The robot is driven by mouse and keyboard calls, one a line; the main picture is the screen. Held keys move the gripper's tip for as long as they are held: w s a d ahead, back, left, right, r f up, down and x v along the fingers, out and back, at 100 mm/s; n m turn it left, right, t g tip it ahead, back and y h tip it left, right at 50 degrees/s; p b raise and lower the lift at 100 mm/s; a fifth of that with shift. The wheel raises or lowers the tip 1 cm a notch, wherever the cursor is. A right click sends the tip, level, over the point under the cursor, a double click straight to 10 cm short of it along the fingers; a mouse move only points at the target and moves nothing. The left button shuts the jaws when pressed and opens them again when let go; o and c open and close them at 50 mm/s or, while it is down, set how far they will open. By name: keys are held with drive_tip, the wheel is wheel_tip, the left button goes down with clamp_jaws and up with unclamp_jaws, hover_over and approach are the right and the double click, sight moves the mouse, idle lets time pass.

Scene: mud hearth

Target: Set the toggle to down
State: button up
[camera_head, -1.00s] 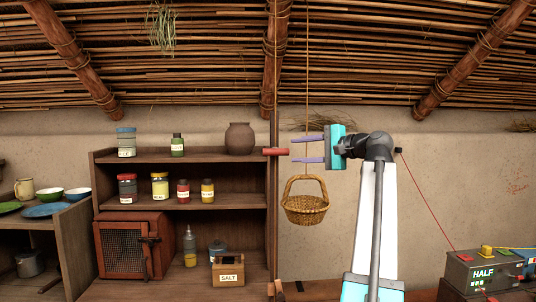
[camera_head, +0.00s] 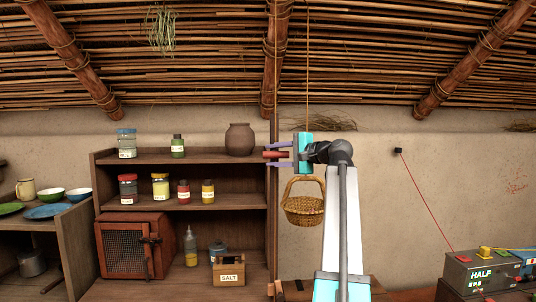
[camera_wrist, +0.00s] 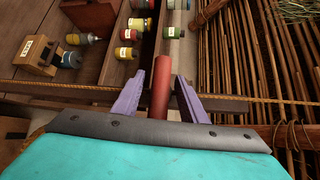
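A red lever handle, which looks like the toggle (camera_head: 276,155), stands out from the dark post at the right end of the shelf unit. My gripper is open and holds nothing. The handle's mount on the post is partly hidden.
A wicker basket (camera_head: 303,211) hangs on a rope just below my gripper. The shelf unit (camera_head: 110,213) with jars and a salt box (camera_head: 229,270) is to the left.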

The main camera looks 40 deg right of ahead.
drive_tip(key=shift+w+a+f, duration=0.15)
drive_tip(key=shift+w, duration=1.25)
clamp_jaws()
